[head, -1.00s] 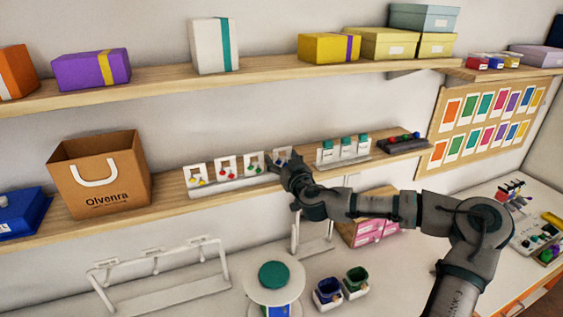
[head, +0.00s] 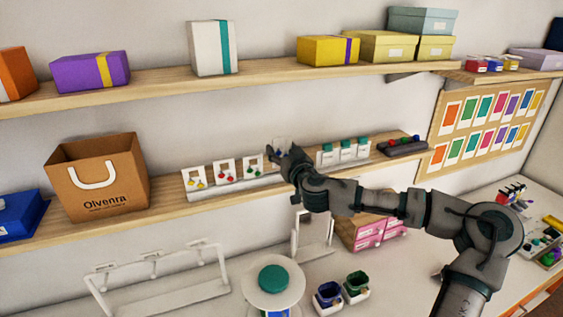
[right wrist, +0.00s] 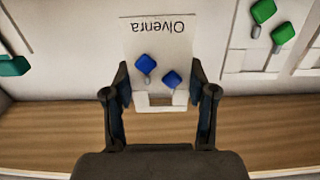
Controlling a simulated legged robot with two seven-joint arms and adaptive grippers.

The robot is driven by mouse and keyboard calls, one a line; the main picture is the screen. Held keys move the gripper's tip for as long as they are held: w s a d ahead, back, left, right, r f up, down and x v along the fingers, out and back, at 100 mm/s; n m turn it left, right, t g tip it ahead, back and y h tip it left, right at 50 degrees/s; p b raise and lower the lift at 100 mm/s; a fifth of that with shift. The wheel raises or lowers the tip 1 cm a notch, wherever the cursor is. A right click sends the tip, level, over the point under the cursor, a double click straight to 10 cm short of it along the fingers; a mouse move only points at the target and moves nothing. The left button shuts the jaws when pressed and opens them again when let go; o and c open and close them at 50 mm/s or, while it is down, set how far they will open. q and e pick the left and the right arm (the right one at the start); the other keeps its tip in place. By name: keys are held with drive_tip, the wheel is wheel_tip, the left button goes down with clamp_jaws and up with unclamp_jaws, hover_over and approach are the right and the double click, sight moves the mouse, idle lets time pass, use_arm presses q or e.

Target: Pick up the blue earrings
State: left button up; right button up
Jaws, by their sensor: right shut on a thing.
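The blue earrings (right wrist: 146,64) hang on a white card (right wrist: 160,38) marked "Olvenra", seen upside down in the right wrist view. My right gripper (right wrist: 160,88) is shut on the card, with one finger at each side edge. In the head view, the right gripper (head: 281,158) holds the card (head: 279,144) above the lower shelf, slightly higher than the neighbouring cards. The fingers partly hide the card there. My left gripper is not in view.
A white display stand (head: 240,186) with red, green and yellow earring cards stands left on the lower shelf (head: 110,228). Another stand (head: 343,155) with teal-topped cards is to the right. A brown Olvenra bag (head: 112,190) stands farther left. The upper shelf (head: 150,91) runs above.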

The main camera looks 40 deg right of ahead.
drive_tip(key=r+b+v, duration=0.1)
drive_tip(key=b+v, duration=0.2)
drive_tip(key=v, duration=1.2)
drive_tip(key=shift+s+a, duration=0.25)
drive_tip(key=shift+a, duration=0.2)
